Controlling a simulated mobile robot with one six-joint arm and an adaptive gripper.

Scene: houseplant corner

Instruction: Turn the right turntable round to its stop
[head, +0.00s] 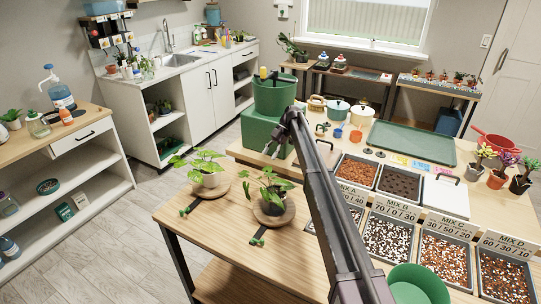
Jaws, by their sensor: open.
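The right turntable (289,213) is a round wooden disc near the front of the wooden table. My gripper (268,150) is open and empty, in front of the green box, above and behind the right turntable, apart from both plants. My arm hides part of the table right of the turntable.
A green box (258,132) with a green pot (275,95) on top stands behind the plants. Trays of soil mix (386,238) stand to the right, with a green bowl (418,285) in front. The tabletop left of and in front of the turntables is clear.

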